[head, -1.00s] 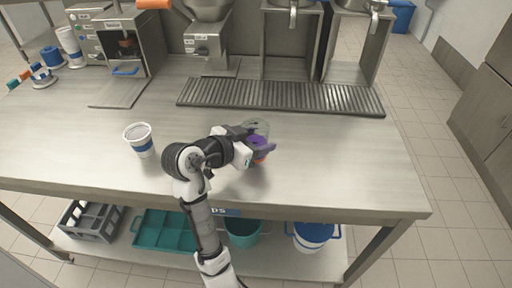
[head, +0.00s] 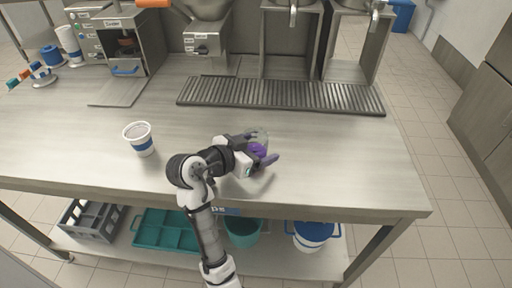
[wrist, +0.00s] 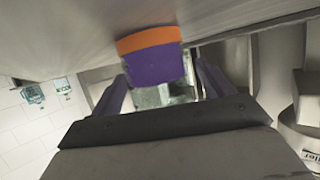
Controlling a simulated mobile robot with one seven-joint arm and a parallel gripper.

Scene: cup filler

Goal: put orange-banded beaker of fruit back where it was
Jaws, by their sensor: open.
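The orange-banded beaker (wrist: 150,41) shows in the wrist view just beyond and between my fingers, with purple below the orange band. That view looks upside down, and the band lies close to the grey counter surface. In the head view the beaker's clear upper part (head: 260,136) shows behind my gripper (head: 264,157), near the counter's front. Its orange band is hidden there. My gripper is open, with its purple fingers apart on either side of the beaker. I cannot tell whether a finger touches it.
A white cup with a blue band (head: 139,139) stands on the counter to the left. A ribbed drip grate (head: 280,96) runs below the dispensers at the back. The counter (head: 345,155) is clear to the right. Bins and trays sit on the shelf below.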

